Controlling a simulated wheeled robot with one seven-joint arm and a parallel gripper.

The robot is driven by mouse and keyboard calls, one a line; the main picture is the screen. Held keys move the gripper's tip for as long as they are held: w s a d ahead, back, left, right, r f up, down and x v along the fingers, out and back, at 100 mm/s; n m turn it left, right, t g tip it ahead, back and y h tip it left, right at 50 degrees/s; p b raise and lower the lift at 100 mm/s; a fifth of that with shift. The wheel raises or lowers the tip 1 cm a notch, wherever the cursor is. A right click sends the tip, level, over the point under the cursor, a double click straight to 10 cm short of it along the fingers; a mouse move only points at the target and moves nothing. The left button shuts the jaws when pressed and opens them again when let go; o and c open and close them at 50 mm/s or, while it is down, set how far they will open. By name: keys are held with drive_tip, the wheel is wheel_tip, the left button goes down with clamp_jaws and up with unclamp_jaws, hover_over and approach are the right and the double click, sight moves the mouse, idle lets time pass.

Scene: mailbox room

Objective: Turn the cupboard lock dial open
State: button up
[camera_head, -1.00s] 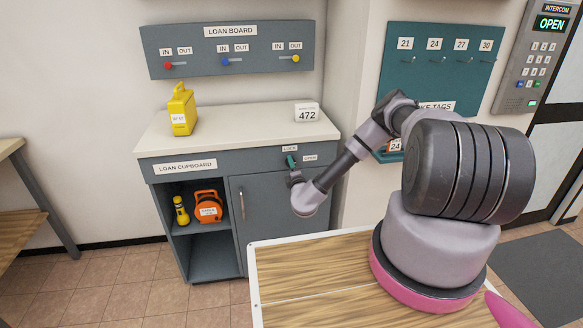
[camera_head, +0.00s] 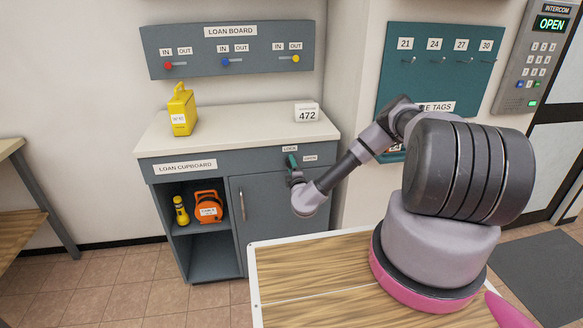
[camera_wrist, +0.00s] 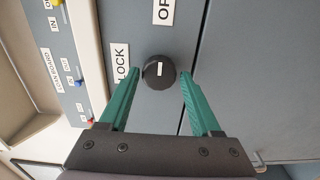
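The cupboard lock dial (camera_wrist: 158,72) is a round black knob with a short white mark, on the grey cupboard front. The mark runs up and down in the wrist view, roughly in line with the OPEN label (camera_wrist: 163,10) above; the LOCK label (camera_wrist: 120,62) is to the left. My gripper (camera_wrist: 159,76) is open, its green fingers on either side of the dial with gaps showing. In the head view my gripper (camera_head: 292,161) is at the front's upper right, below the LOCK label (camera_head: 290,149) and left of the OPEN label (camera_head: 310,158). It hides the dial there.
The cupboard door (camera_head: 262,215) appears closed, with a vertical handle (camera_head: 242,206). An open shelf at left holds a yellow torch (camera_head: 181,210) and an orange item (camera_head: 208,207). A yellow case (camera_head: 182,111) and a 472 sign (camera_head: 307,112) stand on top.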

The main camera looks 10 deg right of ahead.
drive_tip(key=shift+o, duration=0.4)
drive_tip(key=s, duration=1)
drive_tip(key=shift+s, duration=0.4)
